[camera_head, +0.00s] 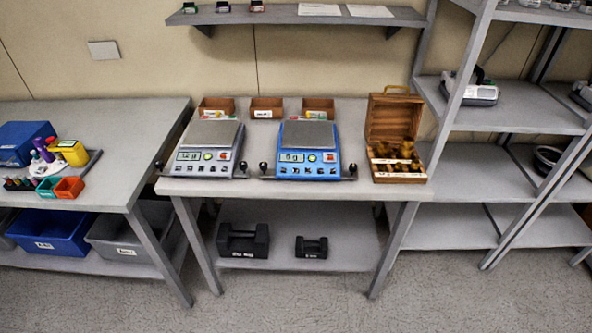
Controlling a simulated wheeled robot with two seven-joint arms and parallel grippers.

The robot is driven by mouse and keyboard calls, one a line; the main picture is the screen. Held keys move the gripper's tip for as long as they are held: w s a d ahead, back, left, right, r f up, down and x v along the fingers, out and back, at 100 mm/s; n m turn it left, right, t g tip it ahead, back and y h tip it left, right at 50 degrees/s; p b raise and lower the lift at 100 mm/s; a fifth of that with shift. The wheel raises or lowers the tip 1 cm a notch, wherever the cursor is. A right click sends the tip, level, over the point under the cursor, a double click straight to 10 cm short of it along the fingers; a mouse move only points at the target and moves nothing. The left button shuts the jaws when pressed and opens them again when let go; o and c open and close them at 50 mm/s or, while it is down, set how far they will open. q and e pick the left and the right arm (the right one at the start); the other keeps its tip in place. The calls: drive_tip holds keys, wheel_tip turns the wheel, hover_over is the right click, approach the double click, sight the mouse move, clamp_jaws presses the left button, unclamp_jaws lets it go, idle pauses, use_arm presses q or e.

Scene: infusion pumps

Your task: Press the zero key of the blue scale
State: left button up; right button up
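The blue scale (275,160) stands on the middle table, right of a grey scale (181,162). It has a grey weighing plate (306,134) with nothing on it. Its front panel has a lit display (292,157), a round green key (312,157), a red and white key or label (329,157) and a row of small dark keys (308,171) below. The markings are too small to read, so I cannot tell which is the zero key. Neither of my grippers is in view.
A wooden weight box (392,112) with an open lid stands right of the blue scale. Wooden bins (266,107) line the table's back. Small black knobs on bars (353,169) flank the scales' fronts. The floor (330,290) in front is clear.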

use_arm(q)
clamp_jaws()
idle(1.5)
